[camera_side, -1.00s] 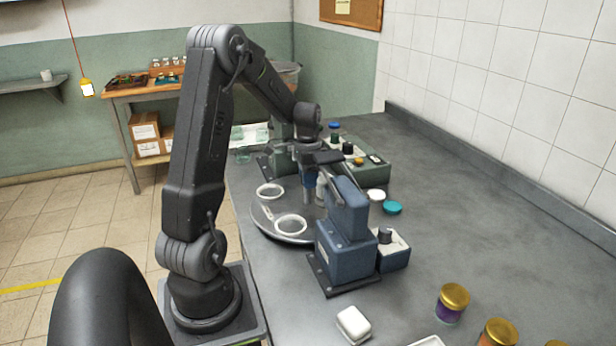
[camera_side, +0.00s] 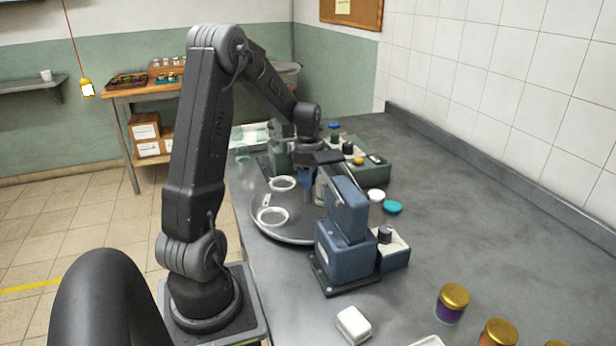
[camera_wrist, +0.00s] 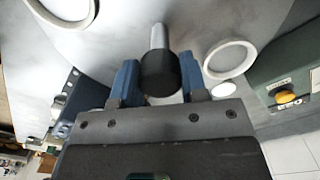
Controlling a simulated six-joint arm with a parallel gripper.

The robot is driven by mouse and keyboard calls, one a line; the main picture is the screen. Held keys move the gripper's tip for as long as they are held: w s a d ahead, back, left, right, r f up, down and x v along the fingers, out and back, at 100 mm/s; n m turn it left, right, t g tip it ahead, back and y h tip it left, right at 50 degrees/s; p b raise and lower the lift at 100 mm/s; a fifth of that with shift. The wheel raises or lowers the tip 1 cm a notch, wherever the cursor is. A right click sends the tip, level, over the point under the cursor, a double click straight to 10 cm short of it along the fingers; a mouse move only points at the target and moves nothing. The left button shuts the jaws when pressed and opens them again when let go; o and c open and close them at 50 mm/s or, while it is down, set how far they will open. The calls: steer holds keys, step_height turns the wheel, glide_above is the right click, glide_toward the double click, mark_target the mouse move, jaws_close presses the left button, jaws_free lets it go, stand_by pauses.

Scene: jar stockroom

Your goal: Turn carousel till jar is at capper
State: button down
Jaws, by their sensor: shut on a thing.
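The carousel (camera_side: 285,238) is a round grey disc on the bench with white rings on it; two rings show clearly in the side view, a near one (camera_side: 273,217) and a far one (camera_side: 282,184). My gripper (camera_wrist: 160,82) has its blue fingers shut on a black-topped upright peg (camera_wrist: 159,72) above the disc. In the side view my gripper (camera_side: 306,184) is partly hidden by my wrist and a blue machine (camera_side: 346,240) at the disc's near right edge. A greyish jar-like shape (camera_side: 320,190) shows behind that machine, mostly hidden. I cannot tell which machine is the capper.
A green unit (camera_side: 371,172) with a yellow button stands beyond the disc. A white lid (camera_side: 376,195) and a teal lid (camera_side: 392,207) lie on the bench. Gold-lidded jars (camera_side: 452,303) and a white block (camera_side: 353,324) are nearer.

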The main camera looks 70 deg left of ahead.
steer(key=shift+r+m, duration=0.1)
steer(key=shift+m, duration=1.9)
steer(key=c, duration=0.7)
jaws_free()
steer(key=shift+o, duration=0.2)
step_height(320, 180, up, 14)
